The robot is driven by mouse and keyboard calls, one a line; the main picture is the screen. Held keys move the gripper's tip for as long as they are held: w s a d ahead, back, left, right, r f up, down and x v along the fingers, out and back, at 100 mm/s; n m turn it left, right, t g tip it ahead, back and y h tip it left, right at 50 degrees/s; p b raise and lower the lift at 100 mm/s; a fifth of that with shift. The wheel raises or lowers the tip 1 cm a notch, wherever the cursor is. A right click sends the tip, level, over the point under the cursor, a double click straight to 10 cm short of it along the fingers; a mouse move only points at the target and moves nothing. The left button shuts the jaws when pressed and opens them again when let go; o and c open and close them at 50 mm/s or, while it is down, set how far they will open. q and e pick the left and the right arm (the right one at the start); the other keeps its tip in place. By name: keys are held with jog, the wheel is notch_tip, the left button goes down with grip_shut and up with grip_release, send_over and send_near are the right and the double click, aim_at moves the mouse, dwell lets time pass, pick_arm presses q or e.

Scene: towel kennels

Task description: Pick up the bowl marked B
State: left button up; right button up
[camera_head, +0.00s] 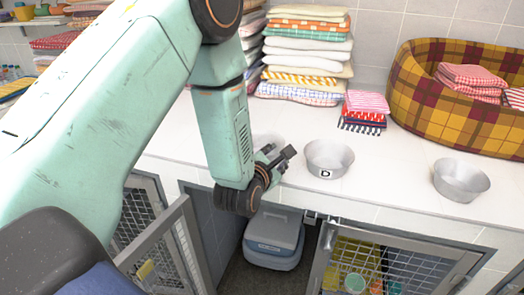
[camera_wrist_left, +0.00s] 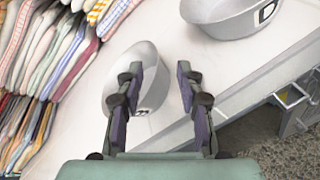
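My left gripper (camera_head: 279,157) is open and empty at the front edge of the white counter. In the left wrist view its two fingers (camera_wrist_left: 160,78) stand apart over the right wall of a grey metal bowl (camera_wrist_left: 118,68). This bowl has a small mark low on its side, too edge-on to read. In the head view it is mostly hidden behind the gripper. A bowl marked D (camera_head: 329,160) stands just right of the gripper. Another grey bowl (camera_head: 461,181) stands further right, with no readable mark. No letter B is readable. My right gripper is out of view.
Stacked folded towels (camera_head: 305,50) and small red cloths (camera_head: 365,105) lie behind the bowls. A plaid pet bed (camera_head: 430,100) stands at the back right. Below the counter are an open mesh door (camera_head: 165,250) and a grey-blue box (camera_head: 273,238).

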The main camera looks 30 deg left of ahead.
aim_at(281, 148)
pick_arm(q)
jog(key=x, duration=0.2)
jog(key=a+p+x, duration=0.1)
jog(key=x, duration=0.2)
jog(key=shift+w+d, duration=0.1)
jog(key=shift+w, duration=0.1)
jog(key=shift+s+d+r, duration=0.1)
jog(key=shift+d, duration=0.1)
jog(key=shift+a, duration=0.25)
jog(key=shift+c, duration=0.5)
jog(key=shift+a+f, duration=0.15)
jog(key=shift+f, duration=0.1)
jog(key=shift+c, duration=1.4)
jog(key=shift+d+r, duration=0.1)
jog(key=shift+d, duration=0.1)
jog(key=c, duration=0.3)
jog(key=shift+d+r, duration=0.1)
jog(key=shift+r, duration=0.05)
grip_shut()
jog(key=shift+a, duration=0.25)
